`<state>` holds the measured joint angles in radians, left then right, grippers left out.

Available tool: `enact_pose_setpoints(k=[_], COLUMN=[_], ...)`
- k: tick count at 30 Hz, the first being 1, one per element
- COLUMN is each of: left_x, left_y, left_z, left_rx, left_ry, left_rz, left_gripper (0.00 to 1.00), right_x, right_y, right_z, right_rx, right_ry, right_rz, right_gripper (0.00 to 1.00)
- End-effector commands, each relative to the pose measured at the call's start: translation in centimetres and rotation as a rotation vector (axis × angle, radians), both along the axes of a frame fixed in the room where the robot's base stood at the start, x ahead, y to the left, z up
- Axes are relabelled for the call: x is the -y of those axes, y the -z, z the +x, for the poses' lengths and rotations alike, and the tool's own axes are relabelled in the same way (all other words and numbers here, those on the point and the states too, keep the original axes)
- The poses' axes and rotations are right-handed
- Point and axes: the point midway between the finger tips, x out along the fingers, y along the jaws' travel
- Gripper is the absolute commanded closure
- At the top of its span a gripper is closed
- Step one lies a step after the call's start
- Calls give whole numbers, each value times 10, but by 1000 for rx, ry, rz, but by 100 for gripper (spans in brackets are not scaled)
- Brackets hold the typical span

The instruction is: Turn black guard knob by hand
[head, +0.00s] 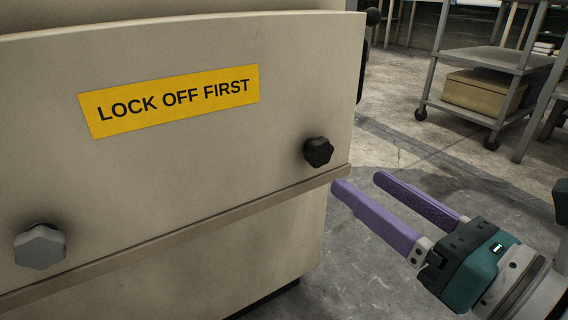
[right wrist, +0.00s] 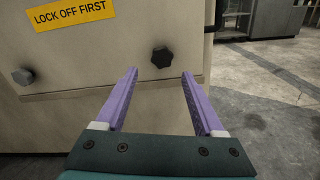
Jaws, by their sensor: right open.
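The black knob (head: 318,152) sits on the right side of the beige guard panel (head: 200,170), near its lower edge. It also shows in the right wrist view (right wrist: 162,57), beyond and between the purple fingertips. A grey knob (head: 40,246) is on the same panel at the lower left, and it shows in the right wrist view (right wrist: 22,76). My right gripper (head: 357,182) is open and empty, to the right of and a little below the black knob, apart from it. Its fingers point toward the panel. My left gripper is in neither view.
A yellow "LOCK OFF FIRST" label (head: 170,100) is on the panel above the knobs. A ledge (head: 180,240) runs along the panel's lower edge. A grey wheeled cart (head: 485,58) with a cardboard box (head: 484,91) stands at the back right. The concrete floor between is clear.

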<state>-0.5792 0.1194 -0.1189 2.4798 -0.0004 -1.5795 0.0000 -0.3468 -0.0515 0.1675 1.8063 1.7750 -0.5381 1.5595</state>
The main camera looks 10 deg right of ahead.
Motion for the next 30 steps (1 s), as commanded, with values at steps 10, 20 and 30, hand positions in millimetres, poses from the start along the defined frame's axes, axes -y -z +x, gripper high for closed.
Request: enact_pose_setpoints(k=[10,20,30], left_x=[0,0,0], left_y=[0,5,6], left_z=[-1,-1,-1], left_rx=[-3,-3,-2], left_ry=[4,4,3], left_rz=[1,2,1], left_gripper=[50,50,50], right_x=[-8,-22,-27], right_y=[-1,0,0], right_z=[24,62,77], right_rx=[0,1,-2], right_ry=[3,3,3], right_rz=[7,5,4], right_gripper=[30,30,30])
